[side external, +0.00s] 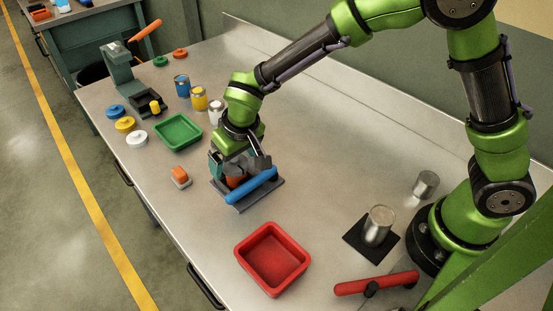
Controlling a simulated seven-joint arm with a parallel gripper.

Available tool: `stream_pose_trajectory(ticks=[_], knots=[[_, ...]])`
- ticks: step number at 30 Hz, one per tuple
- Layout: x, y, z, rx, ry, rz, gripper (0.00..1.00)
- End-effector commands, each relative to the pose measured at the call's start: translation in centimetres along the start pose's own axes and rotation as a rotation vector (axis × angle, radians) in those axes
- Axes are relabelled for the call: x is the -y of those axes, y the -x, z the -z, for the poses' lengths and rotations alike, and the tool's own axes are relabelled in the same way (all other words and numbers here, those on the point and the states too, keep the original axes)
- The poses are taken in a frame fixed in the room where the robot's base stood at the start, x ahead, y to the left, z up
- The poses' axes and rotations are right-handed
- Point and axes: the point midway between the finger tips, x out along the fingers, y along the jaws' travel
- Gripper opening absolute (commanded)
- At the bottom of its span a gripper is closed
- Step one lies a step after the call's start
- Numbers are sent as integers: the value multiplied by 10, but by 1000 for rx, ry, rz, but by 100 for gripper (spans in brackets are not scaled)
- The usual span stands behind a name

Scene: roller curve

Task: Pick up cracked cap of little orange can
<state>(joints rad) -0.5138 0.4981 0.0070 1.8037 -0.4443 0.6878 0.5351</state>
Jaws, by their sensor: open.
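My gripper (240,164) is open and points down over a dark fixture with a blue handle (251,186), near the middle of the bench. A small orange can (235,181) stands in this fixture, directly below or between my fingers; they hide its top. I cannot see its cap or any crack, nor tell whether my fingers touch it.
A green tray (178,132) lies left of my gripper and a red tray (272,259) in front. A metal can (379,225) stands on a black mat at right.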

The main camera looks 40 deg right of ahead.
Motion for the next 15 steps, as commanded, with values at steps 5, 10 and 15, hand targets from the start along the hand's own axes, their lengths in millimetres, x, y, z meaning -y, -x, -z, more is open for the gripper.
stream_pose_trajectory(ticks=[5,10,15], knots=[[0,0,0,-1,-1,0,94],[0,0,0,0,0,0,68],[0,0,0,0,0,0,42]])
